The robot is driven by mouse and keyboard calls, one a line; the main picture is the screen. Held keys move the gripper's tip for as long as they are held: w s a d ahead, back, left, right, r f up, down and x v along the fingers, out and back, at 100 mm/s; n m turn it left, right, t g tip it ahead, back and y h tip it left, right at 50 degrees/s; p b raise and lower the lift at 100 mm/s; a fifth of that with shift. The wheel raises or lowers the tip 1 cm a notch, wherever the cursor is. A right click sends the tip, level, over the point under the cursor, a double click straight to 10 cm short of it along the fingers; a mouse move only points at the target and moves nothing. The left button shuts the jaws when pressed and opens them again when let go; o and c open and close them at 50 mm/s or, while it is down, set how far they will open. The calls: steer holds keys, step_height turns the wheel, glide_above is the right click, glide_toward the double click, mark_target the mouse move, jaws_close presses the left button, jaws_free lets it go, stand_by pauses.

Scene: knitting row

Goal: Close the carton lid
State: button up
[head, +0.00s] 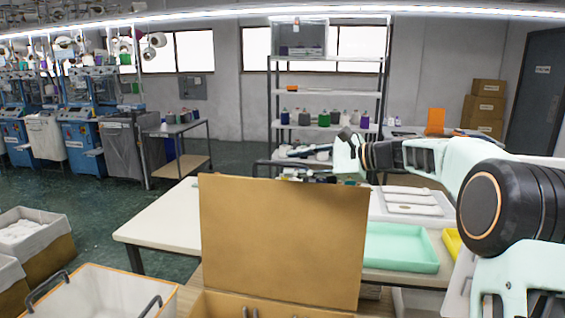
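The carton (240,304) is brown and stands at the bottom centre of the head view, cut off by the lower edge. Its lid (284,240) is a flat brown panel standing almost upright at the carton's far side, so the carton is open. My arm reaches in from the right, and its end lies just above and behind the lid's top edge. My gripper (322,177) shows only as small dark parts there, partly hidden by the lid. I cannot see its fingertips or whether it touches the lid.
A pale table (160,226) stands behind the carton, with a mint tray (400,247) and a yellow tray (452,243) to the right. A white bin (100,292) with dark handles stands at left. A shelf rack (328,93) is at the back.

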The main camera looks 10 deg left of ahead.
mark_target(289, 163)
steer(key=shift+x, duration=2.1)
steer(key=shift+c, duration=0.6)
jaws_close()
